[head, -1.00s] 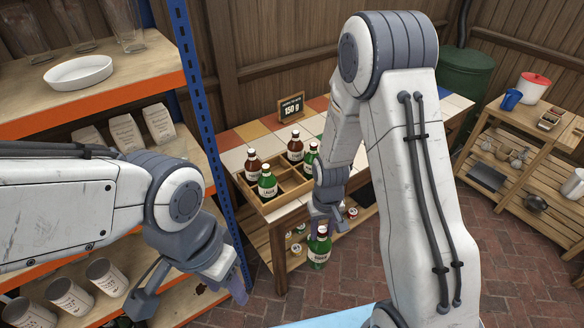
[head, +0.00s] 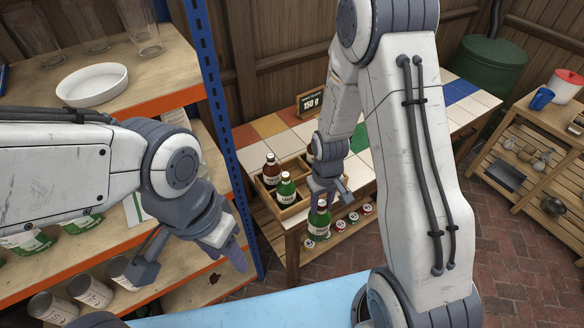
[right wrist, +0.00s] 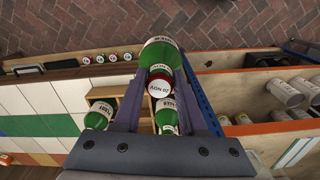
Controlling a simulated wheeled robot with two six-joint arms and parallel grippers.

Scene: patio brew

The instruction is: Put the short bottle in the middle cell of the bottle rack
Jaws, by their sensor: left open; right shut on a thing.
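The short bottle (head: 320,220) is green with a pale label. My right gripper (head: 322,203) is shut on it and holds it upright in front of the table. In the right wrist view, its red cap (right wrist: 160,86) shows between the fingers. The wooden bottle rack (head: 297,211) stands on the table, left of the held bottle and apart from it. A brown bottle (head: 271,170) and a green bottle (head: 287,190) stand in it. My arm hides part of the rack, and the middle cell is not clear. My left gripper (head: 192,266) is open and empty, near the shelf.
The tiled table (head: 440,110) carries a price sign (head: 311,101) behind the rack. Red-capped items (head: 352,216) sit on its lower shelf. Brick floor is free at the right.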

